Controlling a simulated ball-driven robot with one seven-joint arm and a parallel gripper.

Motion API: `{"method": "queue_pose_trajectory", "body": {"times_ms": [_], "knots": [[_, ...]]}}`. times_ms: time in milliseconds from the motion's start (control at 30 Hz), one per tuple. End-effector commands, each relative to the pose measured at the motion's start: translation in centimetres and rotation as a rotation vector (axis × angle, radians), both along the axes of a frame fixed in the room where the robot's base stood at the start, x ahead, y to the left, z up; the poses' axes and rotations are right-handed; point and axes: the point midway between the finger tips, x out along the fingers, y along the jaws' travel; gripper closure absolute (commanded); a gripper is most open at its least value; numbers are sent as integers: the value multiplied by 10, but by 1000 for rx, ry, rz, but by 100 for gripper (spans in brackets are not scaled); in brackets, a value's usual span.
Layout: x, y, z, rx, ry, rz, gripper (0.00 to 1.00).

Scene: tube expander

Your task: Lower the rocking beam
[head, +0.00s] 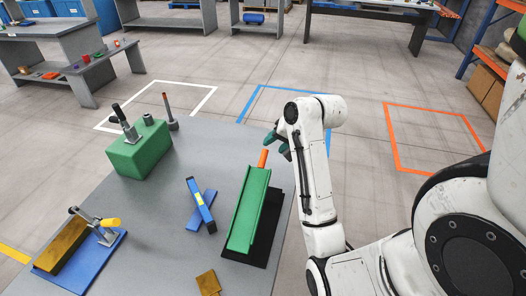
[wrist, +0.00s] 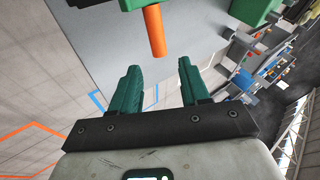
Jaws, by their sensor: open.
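A long green channel-shaped beam (head: 250,212) with an orange rod (head: 263,158) at its far end sits over a black base (head: 270,232) on the grey table. It looks like the rocking beam; its exact tilt is hard to tell. My gripper (head: 276,142) is just beyond the orange rod, partly hidden by my white wrist. In the wrist view, my gripper (wrist: 158,68) has its green fingers apart with nothing between them. The orange rod (wrist: 154,32) points toward the gap, just ahead of the fingertips. The green beam (wrist: 140,4) is mostly cut off at the top.
Left of the beam are crossed blue bars (head: 200,207) with a yellow mark, a green block (head: 140,152) with a lever, and a clamp on a blue plate (head: 85,262). A small brass-coloured block (head: 208,283) lies at the front.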

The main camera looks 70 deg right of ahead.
Motion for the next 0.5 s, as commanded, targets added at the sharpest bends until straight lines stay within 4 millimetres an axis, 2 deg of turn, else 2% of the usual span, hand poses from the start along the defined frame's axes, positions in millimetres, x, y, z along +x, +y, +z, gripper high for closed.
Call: {"method": "queue_pose_trajectory", "body": {"times_ms": [200,500], "knots": [[23,-9,-32,3,3,0,54],[42,-16,-57,1,0,-2,54]]}}
